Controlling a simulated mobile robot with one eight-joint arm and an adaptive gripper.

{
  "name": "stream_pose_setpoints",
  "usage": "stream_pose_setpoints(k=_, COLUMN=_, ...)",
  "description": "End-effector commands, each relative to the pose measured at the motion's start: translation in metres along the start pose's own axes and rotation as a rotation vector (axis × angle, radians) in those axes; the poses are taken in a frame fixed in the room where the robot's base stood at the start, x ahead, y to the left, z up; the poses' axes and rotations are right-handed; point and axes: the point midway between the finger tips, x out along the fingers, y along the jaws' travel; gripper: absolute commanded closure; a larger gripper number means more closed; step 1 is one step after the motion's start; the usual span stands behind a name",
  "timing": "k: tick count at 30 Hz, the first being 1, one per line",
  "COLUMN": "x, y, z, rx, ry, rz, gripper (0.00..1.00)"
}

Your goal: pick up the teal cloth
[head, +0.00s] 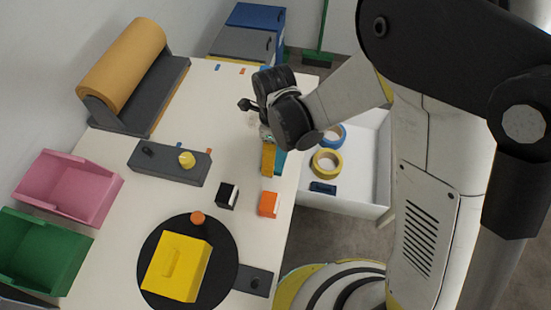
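A small teal patch (280,165), which looks like the teal cloth, shows on the white table close to its right edge. It lies against the right side of an upright mustard-yellow block (267,160). Most of it is hidden by the block and my arm. My gripper (267,136) points down just above and behind the block, under my dark wrist. Its fingers are mostly hidden, so I cannot tell whether they are open or touch anything.
Black (227,196) and orange (268,204) boxes stand nearer. A yellow box (177,267) sits on a black round plate (230,262). An open white drawer (358,194) with tape rolls is at right. A paper roll (122,68) and pink bin (67,187) are left.

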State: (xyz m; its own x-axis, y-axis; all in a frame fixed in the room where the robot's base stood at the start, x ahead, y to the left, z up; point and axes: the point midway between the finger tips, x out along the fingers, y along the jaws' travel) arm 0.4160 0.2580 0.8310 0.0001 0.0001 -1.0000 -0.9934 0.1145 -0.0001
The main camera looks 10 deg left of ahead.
Motion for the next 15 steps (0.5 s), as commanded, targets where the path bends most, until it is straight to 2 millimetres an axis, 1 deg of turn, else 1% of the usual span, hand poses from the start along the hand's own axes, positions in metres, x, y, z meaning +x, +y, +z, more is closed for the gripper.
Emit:
stream_pose_setpoints(k=1, x=0.014, y=0.000, z=0.000, rx=0.000, ry=0.000, rz=0.000, gripper=0.00)
stream_pose_setpoints(k=4, x=0.026, y=0.000, z=0.000, rx=0.000, ry=0.000, rz=0.000, gripper=0.00)
stream_pose_setpoints(k=11, x=0.026, y=0.000, z=0.000, rx=0.000, ry=0.000, rz=0.000, gripper=0.00)
stream_pose_setpoints(k=12, x=0.025, y=0.000, z=0.000, rx=0.000, ry=0.000, rz=0.000, gripper=0.12)
stream_pose_setpoints(k=15, x=0.025, y=0.000, z=0.000, rx=0.000, ry=0.000, rz=0.000, gripper=0.39)
